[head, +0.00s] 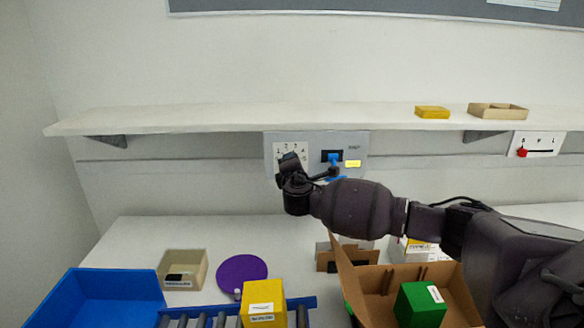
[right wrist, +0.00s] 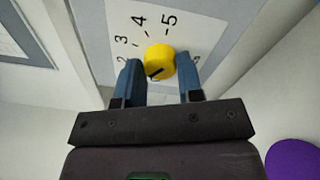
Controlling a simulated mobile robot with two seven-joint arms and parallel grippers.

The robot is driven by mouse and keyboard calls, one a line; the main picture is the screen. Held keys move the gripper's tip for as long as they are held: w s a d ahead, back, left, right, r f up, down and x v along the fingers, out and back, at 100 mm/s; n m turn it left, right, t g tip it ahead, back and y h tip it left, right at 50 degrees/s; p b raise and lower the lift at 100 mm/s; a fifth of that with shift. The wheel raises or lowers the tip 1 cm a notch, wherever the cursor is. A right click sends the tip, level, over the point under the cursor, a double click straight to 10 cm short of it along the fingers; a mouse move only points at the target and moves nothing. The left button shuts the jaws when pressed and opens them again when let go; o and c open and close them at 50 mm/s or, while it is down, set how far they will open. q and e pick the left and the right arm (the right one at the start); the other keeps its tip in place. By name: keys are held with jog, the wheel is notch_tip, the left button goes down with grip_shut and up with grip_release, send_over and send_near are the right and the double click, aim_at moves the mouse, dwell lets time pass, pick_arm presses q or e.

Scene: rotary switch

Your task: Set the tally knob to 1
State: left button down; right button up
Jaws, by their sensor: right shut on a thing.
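The tally knob (right wrist: 158,60) is yellow and round, in the middle of a white dial plate printed with numerals; 2, 3, 4 and 5 show around it in the right wrist view. A short dark mark crosses its lower part; I cannot tell exactly which numeral it points at. My right gripper (right wrist: 160,76) is shut on the knob, with one blue finger on each side. In the head view my right gripper (head: 289,164) reaches the grey wall panel (head: 318,138) and hides the knob and much of the dial. My left gripper is not in view.
A blue switch (head: 333,157) and yellow label (head: 353,163) sit right of the dial. A shelf (head: 230,118) runs above. Below are a blue bin (head: 95,300), purple disc (head: 242,271), yellow box (head: 263,303) and open carton (head: 450,275).

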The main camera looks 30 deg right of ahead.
dwell(0.4)
jog(key=o, duration=0.9)
jog(key=shift+o, duration=0.2)
jog(key=v, duration=1.1)
jog(key=shift+f, duration=0.15)
